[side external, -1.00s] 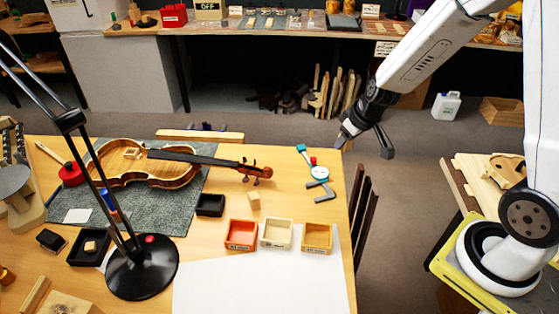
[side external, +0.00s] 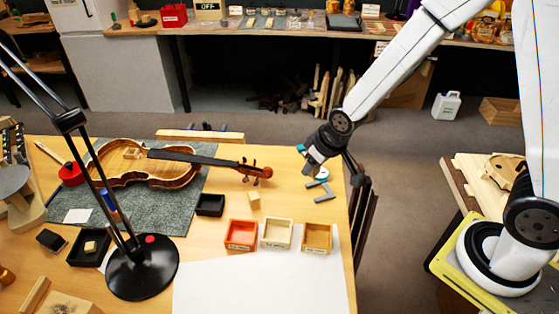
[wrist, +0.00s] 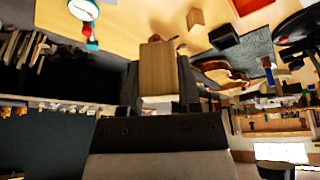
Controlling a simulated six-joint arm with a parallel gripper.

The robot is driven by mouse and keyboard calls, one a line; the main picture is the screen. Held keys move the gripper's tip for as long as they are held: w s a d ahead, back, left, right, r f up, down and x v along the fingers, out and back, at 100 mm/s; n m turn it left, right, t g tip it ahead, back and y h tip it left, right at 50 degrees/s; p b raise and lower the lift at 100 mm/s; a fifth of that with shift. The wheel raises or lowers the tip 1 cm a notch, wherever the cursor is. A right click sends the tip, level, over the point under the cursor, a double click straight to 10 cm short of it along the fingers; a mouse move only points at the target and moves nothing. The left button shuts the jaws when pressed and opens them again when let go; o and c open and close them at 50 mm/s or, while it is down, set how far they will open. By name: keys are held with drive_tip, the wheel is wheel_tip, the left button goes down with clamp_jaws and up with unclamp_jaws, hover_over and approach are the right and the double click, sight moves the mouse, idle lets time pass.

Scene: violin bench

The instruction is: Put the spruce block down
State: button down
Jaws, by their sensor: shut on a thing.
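A pale wooden block (wrist: 158,68), which looks like the spruce block, sits between the dark fingers of my gripper (wrist: 158,88) in the wrist view. My gripper is shut on it. In the side view my gripper (side external: 309,164) is above the right part of the table, over the dial gauge (side external: 322,175) and partly covering it. The held block cannot be made out there. Another small wooden cube (side external: 254,200) stands on the bare table, left of my gripper; it also shows in the wrist view (wrist: 196,20).
Red (side external: 241,235), cream (side external: 276,233) and tan (side external: 317,238) trays stand in a row at the front. A black tray (side external: 209,205) is left of the cube. A violin (side external: 150,165) lies on a grey mat (side external: 180,215). A black lamp (side external: 141,268) stands at the front left.

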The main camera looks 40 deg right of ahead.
drive_tip(key=s+a+f+n+y, duration=0.1)
drive_tip(key=a+f+n, duration=0.1)
drive_tip(key=a, duration=0.4)
drive_tip(key=s+a+f+n, duration=0.2)
drive_tip(key=a, duration=0.4)
drive_tip(key=n+g+y, duration=0.1)
drive_tip(key=n+y, duration=0.1)
drive_tip(key=n, duration=0.2)
hover_over(262, 295)
drive_tip(key=f, duration=0.3)
drive_tip(key=d+f, duration=0.1)
drive_tip(key=shift+s+f, duration=0.4)
drive_tip(key=shift+f, duration=2.2)
drive_tip(key=shift+f, duration=0.1)
drive_tip(key=shift+f, duration=1.65)
drive_tip(key=shift+f, duration=0.15)
